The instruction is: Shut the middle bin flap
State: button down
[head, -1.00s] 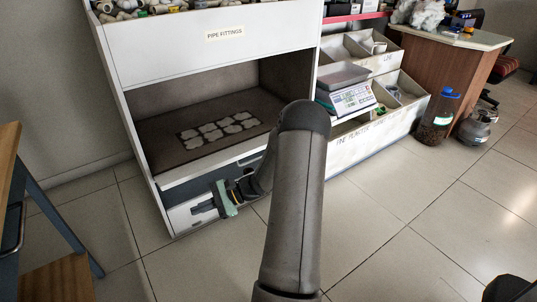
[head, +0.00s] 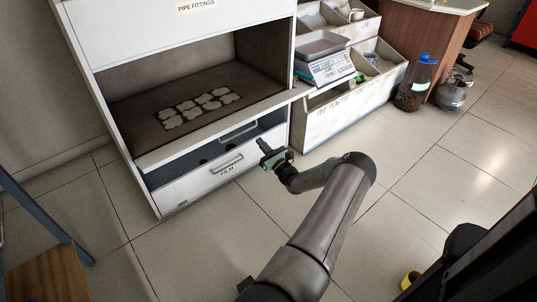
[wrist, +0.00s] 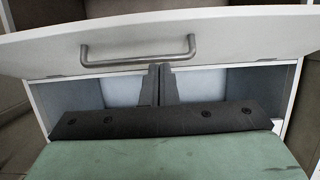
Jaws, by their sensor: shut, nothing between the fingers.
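The cabinet's low front has a white flap (head: 190,187) labelled FILM, with a bar handle (head: 227,164). A dark gap (head: 180,172) shows above it, and a second bar handle (head: 238,132) sits on a dark panel behind. I cannot tell which flap is the middle one. My gripper (head: 262,147) is shut and empty, just off the right end of the cabinet front. In the wrist view, my fingers (wrist: 157,82) are close together below the edge of a white flap (wrist: 230,35) with a handle (wrist: 138,48). Pale-lined openings show on both sides; contact is unclear.
An open shelf with a patterned mat (head: 200,107) is above the flaps. A scale (head: 332,68) and stepped bins (head: 345,112) stand to the right. A bottle (head: 415,82) is farther right. A wooden stool (head: 48,275) is at lower left.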

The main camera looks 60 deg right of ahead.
jog(key=w+d+r+b, duration=0.1)
jog(key=w+r, duration=0.3)
jog(key=shift+w+d+r+b, duration=0.15)
jog(key=shift+w+r+b, duration=0.05)
jog(key=shift+w+b, duration=0.1)
jog(key=shift+r, duration=0.1)
